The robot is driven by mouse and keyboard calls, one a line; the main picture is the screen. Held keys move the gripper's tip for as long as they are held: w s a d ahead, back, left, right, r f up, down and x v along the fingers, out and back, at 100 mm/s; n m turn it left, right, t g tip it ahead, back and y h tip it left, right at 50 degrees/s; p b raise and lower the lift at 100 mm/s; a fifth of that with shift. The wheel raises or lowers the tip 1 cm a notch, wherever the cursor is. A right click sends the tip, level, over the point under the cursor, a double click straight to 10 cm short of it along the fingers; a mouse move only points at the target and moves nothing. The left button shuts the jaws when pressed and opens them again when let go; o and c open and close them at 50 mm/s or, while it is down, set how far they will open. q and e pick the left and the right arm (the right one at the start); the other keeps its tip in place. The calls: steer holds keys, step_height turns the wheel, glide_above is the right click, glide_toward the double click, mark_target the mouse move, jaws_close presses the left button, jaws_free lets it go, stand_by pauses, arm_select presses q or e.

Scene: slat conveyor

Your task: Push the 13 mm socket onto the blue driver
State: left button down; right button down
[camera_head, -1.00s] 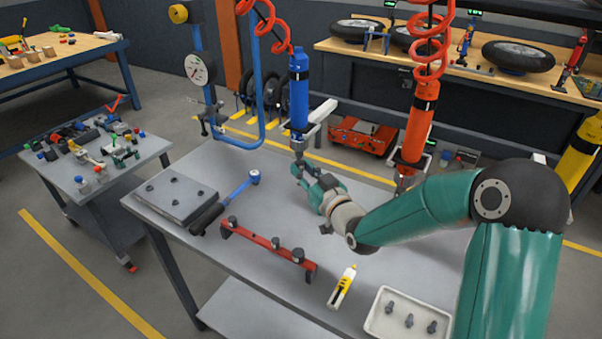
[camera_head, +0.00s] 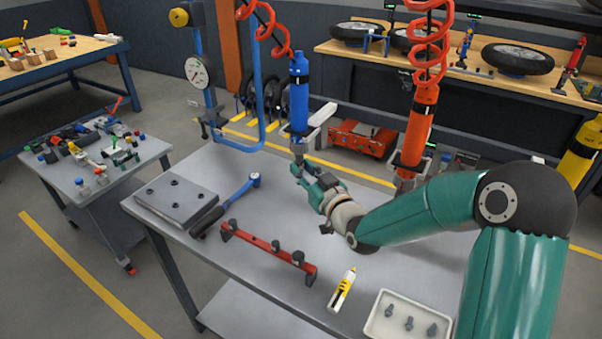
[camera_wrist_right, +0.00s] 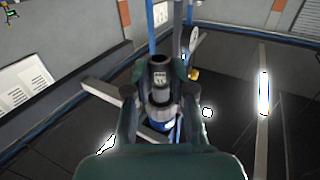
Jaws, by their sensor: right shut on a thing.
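The blue driver (camera_head: 299,95) hangs upright below a red coiled hose, above the far edge of the grey table. My right gripper (camera_head: 298,168) is just under its lower end. In the right wrist view, the gripper (camera_wrist_right: 160,92) is shut on a dark socket (camera_wrist_right: 160,70) with a pale marking, too small to read surely. The socket is in line with the driver, whose blue body (camera_wrist_right: 158,126) shows beyond it. I cannot tell how far the socket sits on the driver's tip. My left gripper is not in view.
A red rail (camera_head: 255,243) with dark sockets, a torque wrench (camera_head: 235,197), a yellow-white tool (camera_head: 342,290) and a white tray (camera_head: 375,325) of bolts lie on the table. A grey plate (camera_head: 175,198) lies at left. An orange driver (camera_head: 417,125) hangs right of the blue one.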

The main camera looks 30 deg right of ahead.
steer(key=shift+r, duration=0.4)
steer(key=c, duration=1.1)
jaws_free()
steer(key=shift+o, duration=0.4)
steer(key=o, duration=0.5)
steer(key=shift+s, duration=0.1)
